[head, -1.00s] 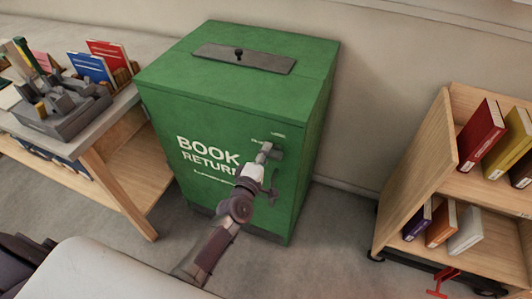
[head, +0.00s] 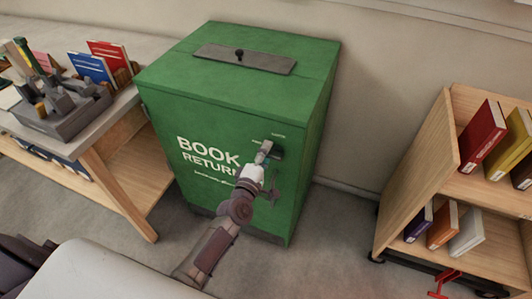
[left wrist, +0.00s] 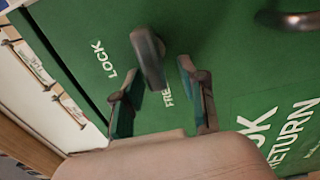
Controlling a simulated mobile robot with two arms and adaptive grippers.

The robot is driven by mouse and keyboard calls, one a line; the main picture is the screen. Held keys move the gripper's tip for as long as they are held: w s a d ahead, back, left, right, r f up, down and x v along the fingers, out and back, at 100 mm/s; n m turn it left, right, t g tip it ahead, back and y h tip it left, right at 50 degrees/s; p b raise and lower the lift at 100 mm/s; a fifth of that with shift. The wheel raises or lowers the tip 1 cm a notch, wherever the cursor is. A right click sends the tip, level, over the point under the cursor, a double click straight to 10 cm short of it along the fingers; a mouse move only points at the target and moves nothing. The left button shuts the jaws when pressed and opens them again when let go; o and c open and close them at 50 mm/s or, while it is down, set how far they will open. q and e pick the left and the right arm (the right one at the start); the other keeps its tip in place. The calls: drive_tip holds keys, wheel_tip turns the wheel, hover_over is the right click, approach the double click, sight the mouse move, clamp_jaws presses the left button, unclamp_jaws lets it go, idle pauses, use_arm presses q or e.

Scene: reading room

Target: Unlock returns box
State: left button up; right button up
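The green returns box (head: 225,100), lettered "BOOK RETURN", stands upright against the wall in the head view. Its front also fills much of the left wrist view (left wrist: 230,75). A dark lever (left wrist: 148,58) sticks out from the front beside the words "LOCK" and "FREE". My left gripper (head: 265,152) is at the upper right of the box front, by the dark lock fitting (head: 278,152). In the left wrist view its two fingers (left wrist: 160,95) are apart, with the lever's end near the gap between them; contact cannot be told. My right gripper is not in view.
A curved dark handle (left wrist: 290,20) shows at the upper right of the left wrist view. A table (head: 118,112) with a grey tray (head: 65,122) and books stands left of the box. A wooden book cart (head: 415,165) stands right, with bare floor between.

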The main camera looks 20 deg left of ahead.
use_arm(q)
drive_tip(key=s, duration=1.2)
drive_tip(key=shift+a, duration=0.2)
